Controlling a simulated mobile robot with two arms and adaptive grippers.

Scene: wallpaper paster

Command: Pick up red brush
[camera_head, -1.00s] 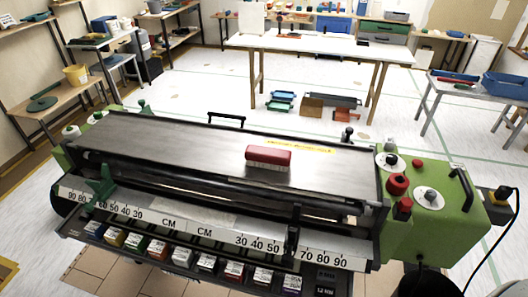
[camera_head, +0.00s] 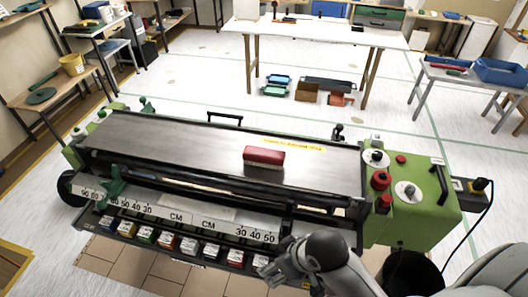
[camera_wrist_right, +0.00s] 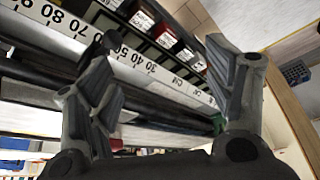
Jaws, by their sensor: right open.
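The red brush (camera_head: 263,156) lies on the grey metal top of the wallpaper paster (camera_head: 190,144), right of its middle, with its pale bristles facing the front. My right gripper (camera_head: 268,272) is at the front of the machine, below and in front of the brush and clear of it. In the right wrist view, the two fingers of my right gripper (camera_wrist_right: 160,100) are spread apart with nothing between them. The brush is not clearly visible in that view. My left gripper is not in view.
The paster's ruler strip (camera_head: 180,216) and a row of coloured boxes (camera_head: 187,245) lie along its front. A green control box with red knobs (camera_head: 412,200) is at its right end, with a black bucket (camera_head: 408,272) below. The metal top around the brush is clear.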

